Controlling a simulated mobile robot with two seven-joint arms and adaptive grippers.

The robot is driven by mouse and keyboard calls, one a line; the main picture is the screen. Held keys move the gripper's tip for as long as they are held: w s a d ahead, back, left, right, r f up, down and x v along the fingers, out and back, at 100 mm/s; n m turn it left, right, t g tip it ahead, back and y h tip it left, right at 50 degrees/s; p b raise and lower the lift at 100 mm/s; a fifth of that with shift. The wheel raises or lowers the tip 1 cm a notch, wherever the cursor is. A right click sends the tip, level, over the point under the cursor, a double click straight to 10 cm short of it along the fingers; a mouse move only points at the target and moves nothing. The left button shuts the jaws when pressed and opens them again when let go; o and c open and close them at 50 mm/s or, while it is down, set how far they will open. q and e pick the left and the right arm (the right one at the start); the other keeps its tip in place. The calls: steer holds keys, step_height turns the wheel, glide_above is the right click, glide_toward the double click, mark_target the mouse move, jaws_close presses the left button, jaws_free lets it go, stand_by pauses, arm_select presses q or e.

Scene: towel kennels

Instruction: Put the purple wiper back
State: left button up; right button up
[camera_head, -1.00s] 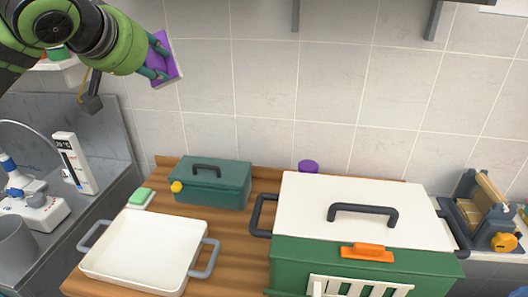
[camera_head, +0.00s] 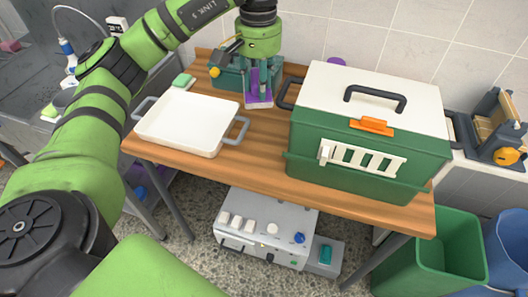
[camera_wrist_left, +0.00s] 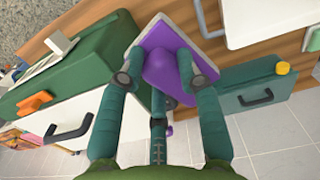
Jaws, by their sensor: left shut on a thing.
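The purple wiper (camera_head: 258,97) has a purple back and a pale pad. My left gripper (camera_head: 258,82) is shut on it, pointing down over the wooden table between the white tray and the green kennel. In the left wrist view the wiper (camera_wrist_left: 163,60) sits between the two fingers (camera_wrist_left: 160,78) with its plate across the tips. The pad faces down at the table; I cannot tell whether it touches the wood. My right gripper is not in view.
The white tray (camera_head: 150,130) is left of the wiper, the green kennel (camera_head: 350,180) with its white top right. A teal box (camera_head: 228,75) stands behind, partly hidden by my gripper. A green sponge (camera_head: 182,80) lies behind the tray. Another purple object (camera_head: 336,62) shows behind the kennel.

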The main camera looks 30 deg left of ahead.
arm_select(q)
step_height(320, 180, down, 19)
steer(key=shift+r+p, duration=0.1)
steer(key=shift+p, duration=0.55)
step_height(320, 180, down, 4)
steer(key=shift+r+p, duration=0.15)
steer(key=shift+p, duration=0.35)
steer(key=o, duration=0.6)
steer(key=shift+f, duration=0.2)
steer(key=o, duration=0.4)
steer(key=shift+r, duration=0.1)
steer(key=shift+r, duration=0.1)
